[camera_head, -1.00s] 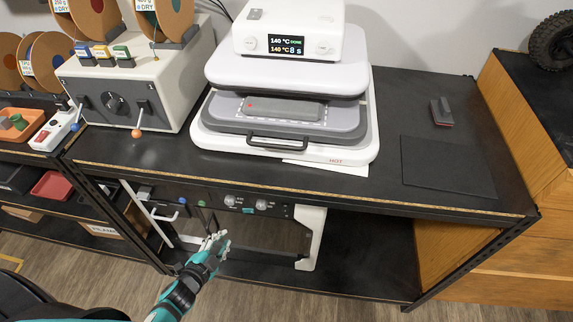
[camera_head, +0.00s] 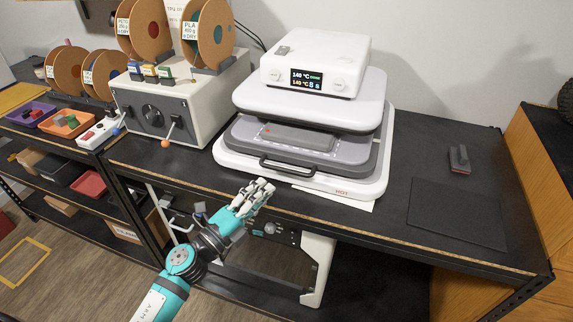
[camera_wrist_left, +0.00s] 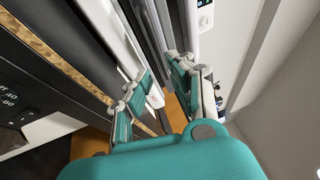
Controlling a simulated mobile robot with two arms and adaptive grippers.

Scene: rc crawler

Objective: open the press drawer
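The heat press (camera_head: 320,65) stands on the black bench, with a lit display. Its grey drawer (camera_head: 245,133) shows under the raised upper plate, with a flat grey piece on top. The drawer's dark bar handle (camera_head: 287,168) faces the front edge. My left gripper (camera_head: 264,190) is just in front of and slightly left of the handle, apart from it as far as I can see. In the left wrist view its fingers (camera_wrist_left: 158,85) are spread with a gap between them, and nothing is held. The press (camera_wrist_left: 203,18) shows beyond them, tilted. My right gripper is not in view.
A white box with a lever (camera_head: 165,130) and filament spools (camera_head: 207,35) stands left of the press. A paper (camera_head: 340,200) marked HOT lies under its front edge. A dark mat (camera_head: 455,215) and a small block (camera_head: 459,158) lie to the right. A lower shelf holds another machine (camera_head: 318,262).

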